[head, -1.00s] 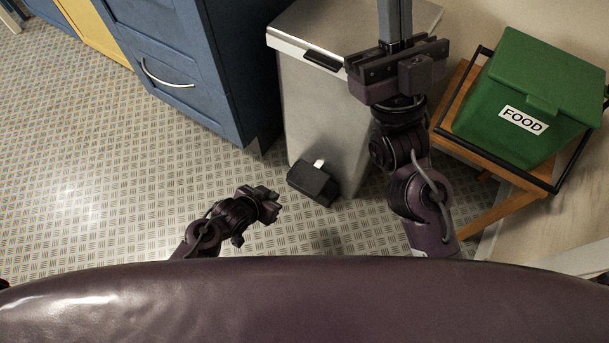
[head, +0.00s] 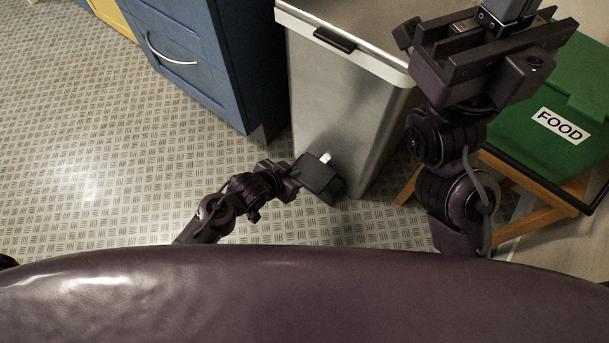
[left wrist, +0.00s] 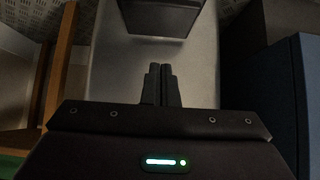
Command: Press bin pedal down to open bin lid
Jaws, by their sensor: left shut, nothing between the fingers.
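The bin (head: 340,105) is a tall grey metal box with a pale rim and a black front handle (head: 335,39); its lid looks shut.
A blue cabinet (head: 200,60) stands left of the bin. A green box marked FOOD (head: 560,125) sits on a wooden stand (head: 520,170) to the right. The patterned floor (head: 90,150) is clear at the left.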

